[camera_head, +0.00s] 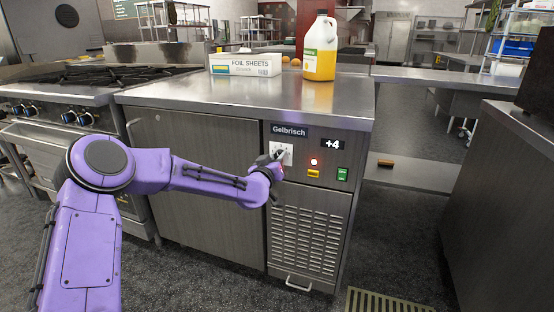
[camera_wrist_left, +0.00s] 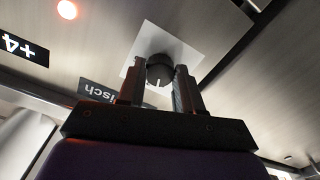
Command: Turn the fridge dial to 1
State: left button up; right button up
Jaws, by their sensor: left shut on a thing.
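The under-counter fridge (camera_head: 205,190) has a control panel at its upper right. Its dial (camera_wrist_left: 160,70) is a dark round knob with a white mark, on a white square plate (camera_head: 285,150). My left gripper (camera_head: 278,157) is at the dial; in the left wrist view its two fingers (camera_wrist_left: 160,88) stand on either side of the knob, shut on it. In the head view the gripper mostly hides the dial. The display (camera_head: 332,144) reads +4. My right gripper is not in view.
A red light (camera_head: 314,162), a yellow label or switch (camera_head: 313,174) and a green switch (camera_head: 342,174) sit right of the dial. A foil box (camera_head: 245,65) and a yellow jug (camera_head: 320,50) stand on the counter. A stove (camera_head: 75,95) is at left.

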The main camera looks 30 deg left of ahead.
pick_arm(q)
jog(key=n+b, duration=0.1)
jog(key=n, duration=1.1)
jog(key=shift+d, duration=0.1)
dwell(0.4)
jog(key=o, duration=1)
jog(key=shift+o, duration=0.2)
